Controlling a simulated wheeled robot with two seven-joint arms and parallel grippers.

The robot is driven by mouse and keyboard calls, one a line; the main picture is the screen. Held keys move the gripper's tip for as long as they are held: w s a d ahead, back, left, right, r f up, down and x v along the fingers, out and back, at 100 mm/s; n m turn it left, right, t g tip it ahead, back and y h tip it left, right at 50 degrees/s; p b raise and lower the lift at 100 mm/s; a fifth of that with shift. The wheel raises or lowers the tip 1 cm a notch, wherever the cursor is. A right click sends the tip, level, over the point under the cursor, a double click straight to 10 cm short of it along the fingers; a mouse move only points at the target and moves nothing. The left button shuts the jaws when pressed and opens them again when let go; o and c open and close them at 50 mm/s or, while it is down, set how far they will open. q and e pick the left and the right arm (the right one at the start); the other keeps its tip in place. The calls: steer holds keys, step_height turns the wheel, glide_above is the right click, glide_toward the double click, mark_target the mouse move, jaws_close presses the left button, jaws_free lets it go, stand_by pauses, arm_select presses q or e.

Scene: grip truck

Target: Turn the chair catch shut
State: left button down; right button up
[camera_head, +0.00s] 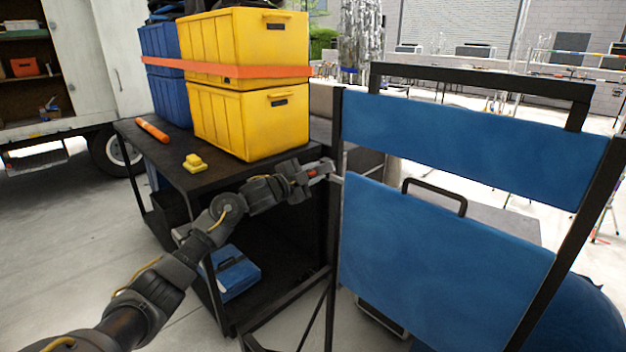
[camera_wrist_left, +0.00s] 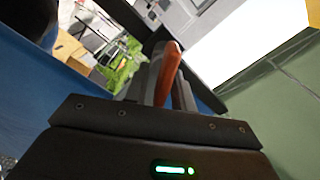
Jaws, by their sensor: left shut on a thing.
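The chair (camera_head: 450,240) is a blue cloth folding chair with a dark frame, at the right of the head view. My left gripper (camera_head: 326,168) is at the chair's left post, about halfway up. It is shut on the catch (camera_wrist_left: 168,74), which shows in the wrist view as an orange-red lever between the fingers. In the head view only a small red bit of the catch (camera_head: 315,170) shows; the gripper hides the rest. I cannot tell its exact angle. My right gripper is not in view.
A black cart (camera_head: 160,160) stands close behind my left arm, with yellow crates (camera_head: 245,120) and blue crates (camera_head: 165,95) under an orange strap. A yellow block (camera_head: 195,163) and an orange tube (camera_head: 152,131) lie on its top. A white truck (camera_head: 100,60) is at the far left.

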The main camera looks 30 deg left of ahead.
arm_select(q)
steer(key=m+b, duration=0.1)
steer(key=f+m+b, duration=0.1)
steer(key=shift+d+m, duration=0.1)
steer(key=shift+m, duration=0.3)
steer(key=shift+m+b, duration=1.4)
steer(key=shift+m, duration=0.3)
steer(key=c, duration=1.5)
jaws_free()
steer(key=shift+s, duration=0.15)
